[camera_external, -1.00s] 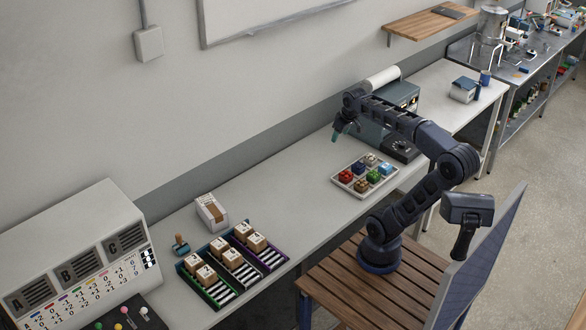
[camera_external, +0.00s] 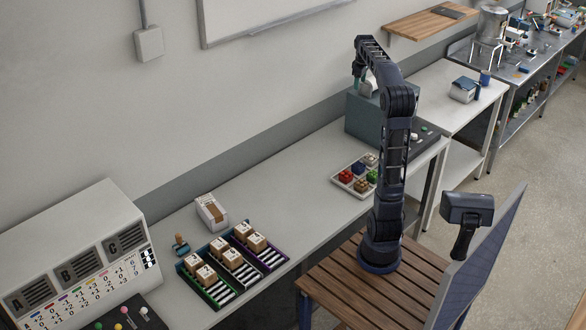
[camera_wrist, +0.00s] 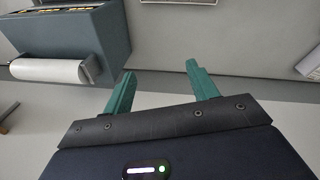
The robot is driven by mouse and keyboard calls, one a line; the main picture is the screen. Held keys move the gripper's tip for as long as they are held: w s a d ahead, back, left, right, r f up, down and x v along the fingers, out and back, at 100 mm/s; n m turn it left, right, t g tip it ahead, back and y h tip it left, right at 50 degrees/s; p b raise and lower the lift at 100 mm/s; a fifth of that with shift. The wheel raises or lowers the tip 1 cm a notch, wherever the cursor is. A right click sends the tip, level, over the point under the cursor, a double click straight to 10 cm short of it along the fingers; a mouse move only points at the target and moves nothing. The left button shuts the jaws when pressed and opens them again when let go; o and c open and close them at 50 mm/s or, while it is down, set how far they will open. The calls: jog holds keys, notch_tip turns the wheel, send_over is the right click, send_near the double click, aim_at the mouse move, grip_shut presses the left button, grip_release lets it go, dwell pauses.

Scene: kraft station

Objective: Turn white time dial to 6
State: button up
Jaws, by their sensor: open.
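My gripper (camera_external: 364,76) is raised high above the back of the bench, over a grey-blue machine (camera_external: 362,116). In the wrist view my gripper (camera_wrist: 160,85) has its two teal fingers wide apart with nothing between them. The machine (camera_wrist: 92,35) is at upper left there, with a white roll (camera_wrist: 50,70) on its side, apart from the fingers. A dark control panel (camera_external: 426,130) shows just right of my arm, with a small pale spot on it. I cannot tell whether that spot is the white time dial. My arm hides part of the machine's front.
A white tray with colored blocks (camera_external: 346,181) sits left of my arm. Colored racks with wooden blocks (camera_external: 232,258) and a lettered panel (camera_external: 75,265) stand further left. The bench between tray and racks is clear. A wooden shelf (camera_external: 425,24) hangs on the wall behind.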

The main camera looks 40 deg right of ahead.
jog(key=s+d+f+g, duration=0.1)
jog(key=d+f, duration=0.1)
jog(key=d, duration=0.8)
jog(key=s+d+f, duration=0.1)
jog(key=d+f, duration=0.1)
jog(key=d, duration=0.8)
jog(key=n+y, duration=0.1)
jog(key=n, duration=0.1)
send_over(414, 135)
notch_tip(414, 135, down, 8)
jog(key=shift+g, duration=0.3)
notch_tip(414, 135, down, 31)
jog(key=shift+d+r, duration=0.15)
jog(key=shift+r, duration=0.05)
jog(key=c, duration=1)
